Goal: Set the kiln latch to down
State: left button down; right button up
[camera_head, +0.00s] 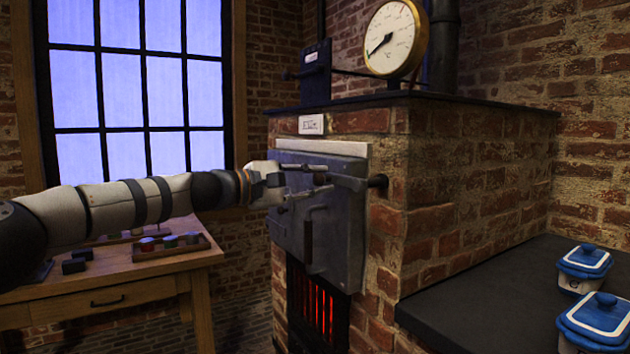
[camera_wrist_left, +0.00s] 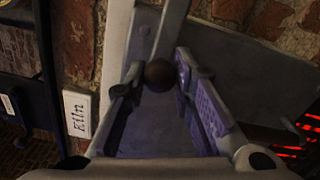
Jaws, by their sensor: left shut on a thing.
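The brick kiln (camera_head: 450,190) stands in the middle of the head view, with a grey metal door (camera_head: 345,225) on its front. My left gripper (camera_head: 278,183) reaches the door's upper left part from the left. In the left wrist view, a dark brown round knob (camera_wrist_left: 159,75) sits between the fingertips of my left gripper (camera_wrist_left: 155,80), which is shut on it. The knob looks like the end of the kiln latch; the rest of the latch is hard to make out behind the gripper. My right gripper is not in view.
A vertical handle (camera_head: 309,240) sits on the door, above a glowing red grate (camera_head: 315,305). A wooden table (camera_head: 110,300) with dark blocks stands at left. Blue-lidded jars (camera_head: 585,262) stand on a dark ledge (camera_head: 470,290) at right. A round gauge (camera_head: 395,40) tops the kiln.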

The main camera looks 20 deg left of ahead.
pick_arm(q)
jog(key=c, duration=1.3)
grip_release()
jog(key=shift+d+f, duration=0.1)
jog(key=shift+c, duration=0.2)
jog(key=v, duration=1.2)
